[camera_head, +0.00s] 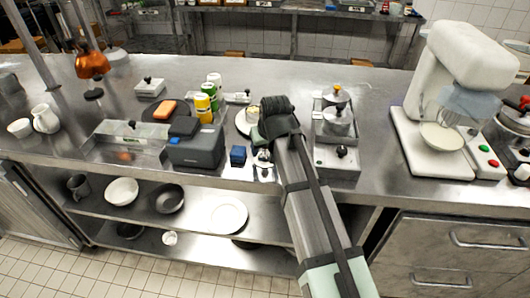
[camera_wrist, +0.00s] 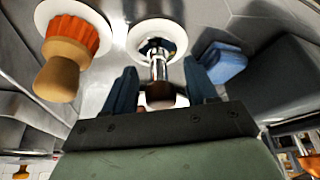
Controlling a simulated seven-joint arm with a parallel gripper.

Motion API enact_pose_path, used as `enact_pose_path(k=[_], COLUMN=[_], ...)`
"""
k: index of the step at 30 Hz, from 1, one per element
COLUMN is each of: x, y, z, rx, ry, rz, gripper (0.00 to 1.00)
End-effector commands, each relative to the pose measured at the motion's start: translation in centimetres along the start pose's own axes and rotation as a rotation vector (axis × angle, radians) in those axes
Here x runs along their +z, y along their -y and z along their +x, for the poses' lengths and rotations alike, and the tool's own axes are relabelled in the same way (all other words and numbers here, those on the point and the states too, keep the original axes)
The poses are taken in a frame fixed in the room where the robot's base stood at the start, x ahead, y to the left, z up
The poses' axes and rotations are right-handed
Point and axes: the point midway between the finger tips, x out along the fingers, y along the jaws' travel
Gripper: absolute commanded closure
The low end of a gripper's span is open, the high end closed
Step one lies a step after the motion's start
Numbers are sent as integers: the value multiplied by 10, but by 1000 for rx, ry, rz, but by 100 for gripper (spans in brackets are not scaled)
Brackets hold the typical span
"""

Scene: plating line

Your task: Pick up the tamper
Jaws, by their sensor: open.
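What looks like the tamper (camera_wrist: 158,70), a shiny metal shaft with a dark brown rounded end, stands on a small white round base (camera_wrist: 143,36) in the wrist view. My gripper (camera_wrist: 160,85) is open, with one dark finger on each side of it. The brown end is close to the palm, and I cannot tell whether the fingers touch it. A wooden-handled piece with an orange ribbed end (camera_wrist: 72,55) stands to the left on another white round base. In the head view my gripper (camera_head: 270,140) is over the counter, and the arm hides part of this spot.
A blue folded block (camera_wrist: 222,62) is close to the right finger; it also shows in the head view (camera_head: 238,155). A grey box (camera_head: 197,150) stands left of it. Lidded pots (camera_head: 338,120) stand right of my arm, and a mixer (camera_head: 450,90) is further right.

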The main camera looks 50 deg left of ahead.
Motion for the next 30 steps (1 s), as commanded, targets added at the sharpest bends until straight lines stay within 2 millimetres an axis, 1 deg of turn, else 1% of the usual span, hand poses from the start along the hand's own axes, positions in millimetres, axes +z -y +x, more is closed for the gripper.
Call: enact_pose_path(k=[4,22,30], x=[0,0,-1], y=[0,0,0], z=[0,-1,-2], rx=[0,0,0], ry=[0,0,0], rz=[0,0,0], gripper=[43,100,100])
